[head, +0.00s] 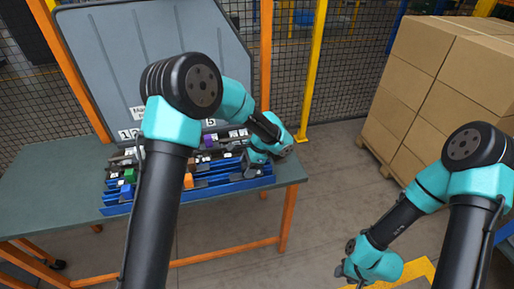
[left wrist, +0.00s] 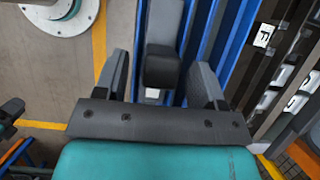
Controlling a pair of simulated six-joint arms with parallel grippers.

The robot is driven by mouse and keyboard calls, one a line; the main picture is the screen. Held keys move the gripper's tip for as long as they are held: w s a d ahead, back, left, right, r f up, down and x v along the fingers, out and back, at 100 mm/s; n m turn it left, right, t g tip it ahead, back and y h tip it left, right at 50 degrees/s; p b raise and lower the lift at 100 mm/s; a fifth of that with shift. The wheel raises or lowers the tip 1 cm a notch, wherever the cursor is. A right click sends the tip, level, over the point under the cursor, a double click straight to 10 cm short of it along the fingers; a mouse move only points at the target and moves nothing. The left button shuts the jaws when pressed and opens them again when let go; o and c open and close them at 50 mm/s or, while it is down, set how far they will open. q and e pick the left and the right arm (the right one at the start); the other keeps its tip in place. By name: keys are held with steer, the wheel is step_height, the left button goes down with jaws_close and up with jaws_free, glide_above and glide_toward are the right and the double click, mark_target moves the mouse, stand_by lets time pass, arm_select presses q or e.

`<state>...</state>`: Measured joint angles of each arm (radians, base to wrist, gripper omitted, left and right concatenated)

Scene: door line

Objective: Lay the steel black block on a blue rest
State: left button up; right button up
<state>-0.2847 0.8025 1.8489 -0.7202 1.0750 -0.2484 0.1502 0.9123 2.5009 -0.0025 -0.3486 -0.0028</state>
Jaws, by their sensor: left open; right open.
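A dark block with a grey upper length and a black end (left wrist: 162,68) lies between the fingers of my left gripper (left wrist: 160,78) in the left wrist view, with blue rails of a rest (left wrist: 202,40) beside it. I cannot tell whether it is the steel black block. The fingers are open, with a gap on each side of the block. In the head view my left gripper (head: 254,170) is low over the right end of the blue rests (head: 228,187), and the block there is hidden. My right gripper (head: 346,270) is open and empty, away from the table at the lower right.
A green block (head: 127,191), an orange block (head: 188,181) and a purple block (head: 207,141) sit among the rests and labelled slots on the grey-green table (head: 55,190). A grey panel (head: 120,60) stands behind. Cartons (head: 440,80) are stacked at right.

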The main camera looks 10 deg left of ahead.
arm_select(q)
steer(key=v, duration=1.7)
steer(key=shift+a, duration=0.1)
